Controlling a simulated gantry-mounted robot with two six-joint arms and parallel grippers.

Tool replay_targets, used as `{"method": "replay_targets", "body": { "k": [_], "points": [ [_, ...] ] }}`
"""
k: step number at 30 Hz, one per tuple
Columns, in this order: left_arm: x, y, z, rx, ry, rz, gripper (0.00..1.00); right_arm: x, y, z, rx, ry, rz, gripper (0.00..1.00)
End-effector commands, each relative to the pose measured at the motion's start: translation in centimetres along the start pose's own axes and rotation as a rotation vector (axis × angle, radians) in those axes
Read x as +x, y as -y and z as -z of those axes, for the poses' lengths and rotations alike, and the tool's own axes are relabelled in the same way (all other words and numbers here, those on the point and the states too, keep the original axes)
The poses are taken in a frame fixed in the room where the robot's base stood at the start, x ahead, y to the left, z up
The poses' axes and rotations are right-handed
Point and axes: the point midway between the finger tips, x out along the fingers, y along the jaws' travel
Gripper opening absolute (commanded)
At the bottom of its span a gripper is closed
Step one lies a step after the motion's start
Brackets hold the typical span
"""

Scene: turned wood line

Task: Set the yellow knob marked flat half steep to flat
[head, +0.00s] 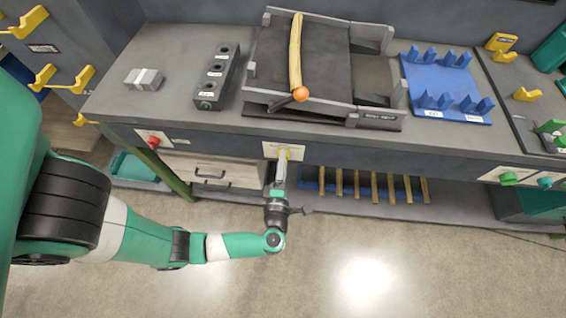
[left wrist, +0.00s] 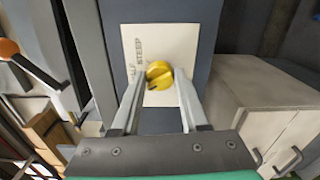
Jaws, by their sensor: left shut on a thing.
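The yellow knob (left wrist: 159,74) sits on a pale label plate (left wrist: 185,45) on the front of the bench. My left gripper (left wrist: 160,80) has one finger on each side of the knob and is shut on it. A dark mark on the knob points to the lower left in the left wrist view. STEEP is readable on the plate; the other words are partly hidden by a finger, so I cannot tell the setting. In the head view the plate (head: 271,150) shows behind my left gripper (head: 283,158). My right gripper is not in view.
A red knob (head: 153,142) is on the bench front to the left, above drawers (head: 212,170). Green knobs (head: 508,178) are far right. Wooden sticks (head: 373,185) are on the shelf below.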

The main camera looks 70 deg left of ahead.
Motion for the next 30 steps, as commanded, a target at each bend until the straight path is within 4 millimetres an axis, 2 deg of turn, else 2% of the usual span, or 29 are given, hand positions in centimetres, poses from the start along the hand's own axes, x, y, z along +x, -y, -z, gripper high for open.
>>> {"method": "replay_targets", "body": {
  "k": [12,30],
  "points": [
    [0.00,-0.03,-0.01,-0.225,0.001,0.000,0.00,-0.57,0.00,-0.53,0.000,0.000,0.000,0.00],
    [0.00,-0.10,-0.01,-0.265,0.000,0.000,0.00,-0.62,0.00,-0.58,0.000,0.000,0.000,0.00]
  ]
}}
